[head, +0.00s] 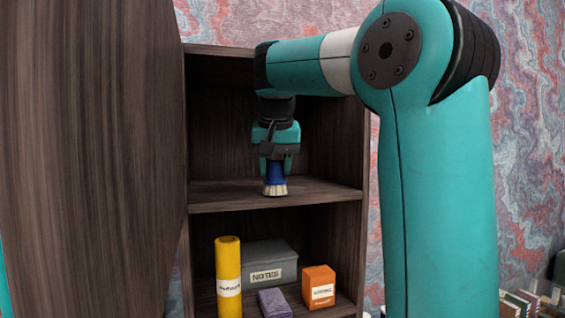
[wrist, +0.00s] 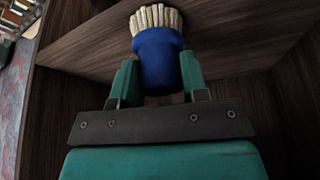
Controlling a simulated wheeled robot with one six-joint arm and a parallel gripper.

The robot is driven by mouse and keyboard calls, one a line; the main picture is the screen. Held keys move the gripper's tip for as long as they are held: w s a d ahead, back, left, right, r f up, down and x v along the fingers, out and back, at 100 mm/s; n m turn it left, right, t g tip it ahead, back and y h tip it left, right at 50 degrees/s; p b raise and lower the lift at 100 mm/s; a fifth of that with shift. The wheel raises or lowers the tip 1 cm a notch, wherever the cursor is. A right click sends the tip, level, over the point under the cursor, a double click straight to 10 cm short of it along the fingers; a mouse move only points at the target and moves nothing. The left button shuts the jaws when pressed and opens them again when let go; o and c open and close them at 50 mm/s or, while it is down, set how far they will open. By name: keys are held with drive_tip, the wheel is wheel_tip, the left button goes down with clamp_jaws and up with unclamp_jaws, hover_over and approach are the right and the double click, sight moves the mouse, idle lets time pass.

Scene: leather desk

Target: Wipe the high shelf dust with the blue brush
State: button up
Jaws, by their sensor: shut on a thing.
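The blue brush (head: 275,180) has a blue handle and pale bristles that point down. My gripper (head: 275,168) is shut on its handle, inside the upper compartment of a dark wooden cabinet. The bristles are at the surface of the high shelf (head: 325,190), near its front edge; they look in contact. In the wrist view the brush (wrist: 158,55) sits upright between the two teal fingers of my gripper (wrist: 157,80), with the bristles against or close to the shelf board (wrist: 235,35). I cannot make out any dust on the shelf.
A dark wooden door or panel (head: 90,150) stands at the left. The lower compartment holds a yellow cylinder (head: 229,270), a grey NOTES box (head: 268,258), an orange box (head: 319,284) and a purple block (head: 274,302). The shelf beside the brush is clear. Books (head: 520,302) stand at the lower right.

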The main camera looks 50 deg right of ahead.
drive_tip(key=shift+w+d+p, duration=0.3)
drive_tip(key=shift+w+d, duration=0.1)
drive_tip(key=shift+w, duration=0.25)
drive_tip(key=shift+w+d+p, duration=0.3)
drive_tip(key=shift+w+d, duration=0.1)
drive_tip(key=shift+w, duration=0.25)
drive_tip(key=shift+w+d+f+p, duration=0.1)
drive_tip(key=shift+w+d+p, duration=0.3)
drive_tip(key=shift+w, duration=0.35)
drive_tip(key=shift+w+d+p, duration=0.2)
drive_tip(key=shift+w+d, duration=0.3)
drive_tip(key=shift+w, duration=0.2)
drive_tip(key=shift+w+d+p, duration=0.4)
drive_tip(key=shift+w, duration=0.3)
drive_tip(key=shift+w+d+p, duration=0.4)
drive_tip(key=shift+w, duration=0.25)
drive_tip(key=shift+w+a, duration=0.35)
drive_tip(key=shift+a, duration=0.2)
drive_tip(key=shift+w+a, duration=0.3)
drive_tip(key=shift+a, duration=0.2)
drive_tip(key=b, duration=0.3)
hover_over(259, 193)
drive_tip(key=shift+f, duration=0.2)
drive_tip(key=shift+s+a+r, duration=0.1)
drive_tip(key=shift+s+a, duration=0.35)
drive_tip(key=shift+s, duration=0.35)
drive_tip(key=shift+s+a, duration=0.45)
drive_tip(key=shift+s, duration=0.35)
